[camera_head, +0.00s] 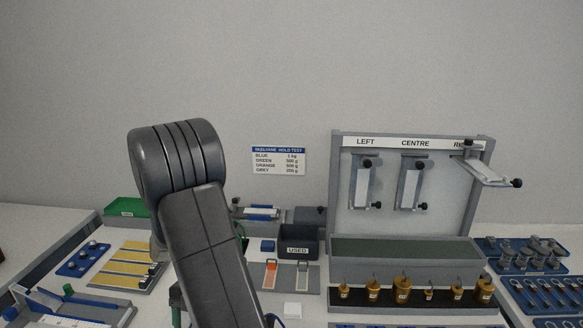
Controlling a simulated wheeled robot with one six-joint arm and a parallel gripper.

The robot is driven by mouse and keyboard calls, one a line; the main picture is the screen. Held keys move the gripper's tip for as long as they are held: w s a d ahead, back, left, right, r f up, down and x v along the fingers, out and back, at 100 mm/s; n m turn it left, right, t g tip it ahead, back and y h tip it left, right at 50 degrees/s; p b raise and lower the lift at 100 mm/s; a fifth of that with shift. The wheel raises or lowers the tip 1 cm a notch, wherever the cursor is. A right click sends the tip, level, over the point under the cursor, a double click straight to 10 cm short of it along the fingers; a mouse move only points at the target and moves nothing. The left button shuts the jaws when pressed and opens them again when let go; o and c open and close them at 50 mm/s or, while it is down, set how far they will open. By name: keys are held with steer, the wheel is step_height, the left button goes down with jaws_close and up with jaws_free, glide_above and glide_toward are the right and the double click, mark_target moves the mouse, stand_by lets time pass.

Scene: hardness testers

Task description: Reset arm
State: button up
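My arm rises from the bottom of the head view, left of the middle. Its dark grey links cover part of the bench behind it. My gripper cannot be made out in this view; the arm may hide it. No held thing shows.
A grey test rack (345,225) marked LEFT, CENTRE and RIGHT stands at right, one fixture jutting forward. Brass weights (402,289) stand before it. A USED bin (298,245) is near the middle. Yellow strips (127,267) and a blue tray (82,262) lie left. Open space is above the bench.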

steer(key=shift+w+r, duration=0.1)
stand_by(0.3)
steer(key=v, duration=1.4)
steer(key=x, duration=1.3)
steer(key=shift+s+f, duration=0.25)
steer(key=shift+f, duration=0.05)
steer(key=shift+s+p, duration=0.1)
steer(key=shift+p, duration=0.4)
step_height(320, 180, up, 8)
steer(key=p, duration=0.5)
steer(key=shift+d, duration=0.1)
